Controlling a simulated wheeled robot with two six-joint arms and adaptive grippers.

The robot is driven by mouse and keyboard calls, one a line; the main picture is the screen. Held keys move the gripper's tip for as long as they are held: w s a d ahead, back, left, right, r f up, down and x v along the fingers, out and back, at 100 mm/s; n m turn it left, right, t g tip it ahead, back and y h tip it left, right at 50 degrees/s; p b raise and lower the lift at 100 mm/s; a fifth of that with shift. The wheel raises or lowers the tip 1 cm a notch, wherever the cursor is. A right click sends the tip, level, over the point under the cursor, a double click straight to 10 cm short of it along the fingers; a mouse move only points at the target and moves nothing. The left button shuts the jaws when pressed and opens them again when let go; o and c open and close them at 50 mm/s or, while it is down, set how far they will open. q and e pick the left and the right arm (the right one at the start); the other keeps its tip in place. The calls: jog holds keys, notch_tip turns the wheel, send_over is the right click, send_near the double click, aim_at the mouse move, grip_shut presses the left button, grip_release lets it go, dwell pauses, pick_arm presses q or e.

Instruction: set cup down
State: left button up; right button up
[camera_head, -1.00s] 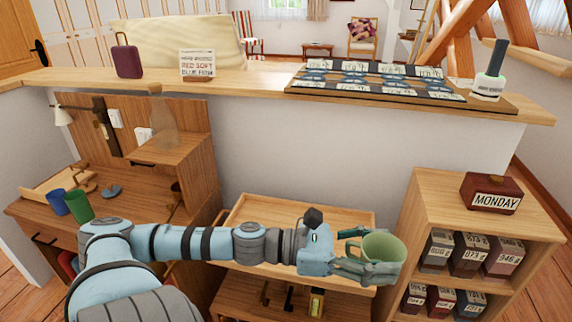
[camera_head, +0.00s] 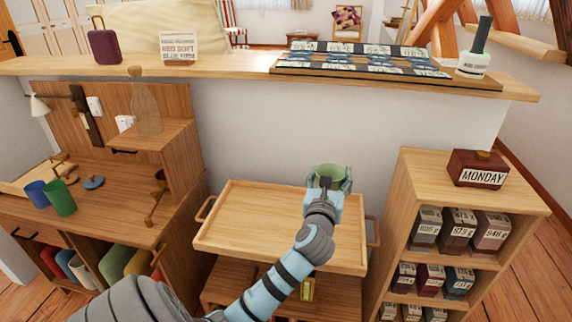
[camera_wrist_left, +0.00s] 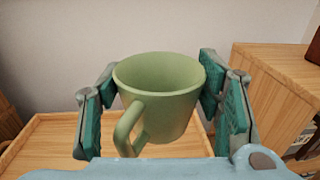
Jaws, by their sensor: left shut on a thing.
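A light green cup (camera_head: 330,172) is held upright in my left gripper (camera_head: 328,182), over the back right part of a wooden tray-topped cart (camera_head: 255,215). In the left wrist view the green cup (camera_wrist_left: 160,85) sits between the two teal-padded fingers of my left gripper (camera_wrist_left: 160,105), its handle toward the camera. The cart's tray top (camera_wrist_left: 60,135) shows below the cup. I cannot tell exactly how high the cup is above it. My right gripper is not in view.
A wooden shelf with several boxes and a MONDAY block (camera_head: 480,168) stands to the right. A desk with a blue cup (camera_head: 37,193) and a darker green cup (camera_head: 60,197) is at the left. A wall with a ledge (camera_head: 220,68) stands behind. The cart's tray is otherwise clear.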

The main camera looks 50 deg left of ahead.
pick_arm(q)
jog(key=shift+w+d+f+n+y, duration=0.1)
jog(key=shift+f+n+y, duration=0.25)
jog(key=shift+f, duration=0.2)
pick_arm(e)
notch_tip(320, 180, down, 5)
jog(key=b, duration=0.5)
pick_arm(q)
jog(key=shift+g, duration=0.3)
notch_tip(320, 180, down, 20)
jog(key=b, duration=0.8)
jog(key=shift+b, duration=0.3)
jog(key=shift+r, duration=0.1)
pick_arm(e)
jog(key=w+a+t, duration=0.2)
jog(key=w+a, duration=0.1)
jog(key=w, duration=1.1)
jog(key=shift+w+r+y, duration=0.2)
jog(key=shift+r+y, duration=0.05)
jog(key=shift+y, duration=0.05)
pick_arm(q)
jog(key=shift+f, duration=0.25)
jog(key=o, duration=1.3)
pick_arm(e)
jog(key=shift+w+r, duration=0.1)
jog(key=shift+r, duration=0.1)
